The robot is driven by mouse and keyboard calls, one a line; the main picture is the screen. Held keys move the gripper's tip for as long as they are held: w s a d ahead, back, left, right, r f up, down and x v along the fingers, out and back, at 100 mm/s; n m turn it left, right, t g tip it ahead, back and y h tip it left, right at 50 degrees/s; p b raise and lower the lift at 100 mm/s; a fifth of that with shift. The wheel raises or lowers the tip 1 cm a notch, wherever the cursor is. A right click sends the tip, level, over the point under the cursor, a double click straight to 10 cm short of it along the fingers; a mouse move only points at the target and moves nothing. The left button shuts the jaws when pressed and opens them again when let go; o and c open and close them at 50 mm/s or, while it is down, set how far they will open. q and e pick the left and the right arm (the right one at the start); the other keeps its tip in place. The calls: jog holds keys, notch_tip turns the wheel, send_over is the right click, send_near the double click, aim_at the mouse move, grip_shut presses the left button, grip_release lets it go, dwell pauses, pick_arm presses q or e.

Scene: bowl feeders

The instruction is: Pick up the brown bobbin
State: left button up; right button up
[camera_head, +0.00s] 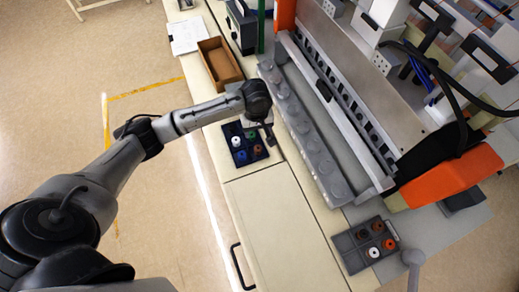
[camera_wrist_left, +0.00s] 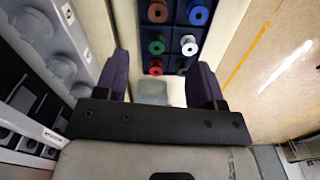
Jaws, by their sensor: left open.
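The brown bobbin (camera_wrist_left: 157,12) sits in a compartment of the dark blue tray (camera_wrist_left: 177,28), at the upper left in the left wrist view. In the head view it is small and dim at the tray's lower right (camera_head: 257,150). A blue bobbin (camera_wrist_left: 198,14), green bobbin (camera_wrist_left: 157,46), white bobbin (camera_wrist_left: 189,45) and red bobbin (camera_wrist_left: 156,67) share the tray. My left gripper (camera_wrist_left: 164,82) is open with nothing between its fingers. In the head view it is at the tray's far right side (camera_head: 269,136). My right gripper is out of view.
A grey machine rail with round knobs (camera_head: 312,140) runs close to the tray's right. A second dark tray (camera_head: 350,258) with several bobbins lies at the lower right. A brown open box (camera_head: 222,64) is behind. The cream bench top (camera_head: 270,220) in front is clear.

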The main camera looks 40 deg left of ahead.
pick_arm(q)
send_over(258, 149)
jog(key=shift+n, duration=0.3)
notch_tip(258, 149, down, 8)
jog(key=shift+a+f, duration=0.1)
jog(key=shift+a, duration=0.05)
jog(key=shift+f+p, duration=0.45)
jog(key=shift+f, duration=2.35)
jog(key=shift+w, duration=0.1)
jog(key=c, duration=1)
jog(key=shift+r, duration=0.1)
